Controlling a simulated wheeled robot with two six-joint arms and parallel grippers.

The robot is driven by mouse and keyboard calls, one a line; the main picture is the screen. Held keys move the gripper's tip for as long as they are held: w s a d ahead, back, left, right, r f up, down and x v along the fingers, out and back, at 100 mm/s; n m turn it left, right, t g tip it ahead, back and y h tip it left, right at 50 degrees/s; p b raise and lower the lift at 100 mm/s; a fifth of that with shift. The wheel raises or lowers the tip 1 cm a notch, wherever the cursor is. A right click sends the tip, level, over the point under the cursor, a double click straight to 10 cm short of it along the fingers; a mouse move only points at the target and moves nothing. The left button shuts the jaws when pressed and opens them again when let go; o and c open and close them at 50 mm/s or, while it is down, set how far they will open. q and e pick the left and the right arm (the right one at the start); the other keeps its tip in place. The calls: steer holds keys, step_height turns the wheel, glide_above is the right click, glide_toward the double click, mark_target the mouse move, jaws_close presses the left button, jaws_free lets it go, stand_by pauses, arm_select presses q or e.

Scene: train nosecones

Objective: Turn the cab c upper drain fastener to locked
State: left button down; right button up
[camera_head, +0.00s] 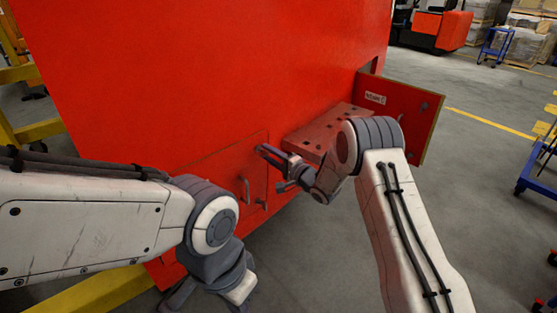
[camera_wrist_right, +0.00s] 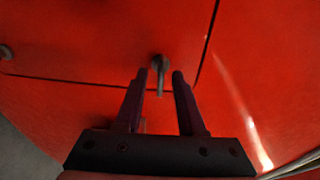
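A small dark fastener (camera_wrist_right: 160,70) with a round head and a lever pointing down sits on the red panel in the right wrist view, near a panel seam corner. My right gripper (camera_wrist_right: 158,75) is open, with one fingertip on each side of the fastener's lever; I cannot tell whether they touch it. In the head view my right gripper (camera_head: 271,168) is in front of the closed red hatch (camera_head: 215,180). My left gripper (camera_head: 210,297) hangs at the bottom, cut off by the frame edge, so its opening is unclear. I cannot read any label by this fastener.
The closed hatch has a metal pull handle (camera_head: 246,191). To the right, an open red door (camera_head: 405,115) with a white label stands out beside a drilled red step (camera_head: 315,135). Yellow frame parts (camera_head: 95,295) lie at lower left.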

arm_select(q)
steer(key=shift+f+b, duration=0.5)
steer(key=shift+f, duration=0.1)
arm_select(e)
steer(key=v, duration=0.9)
steer(key=shift+s+d, duration=0.2)
steer(key=shift+d, duration=0.05)
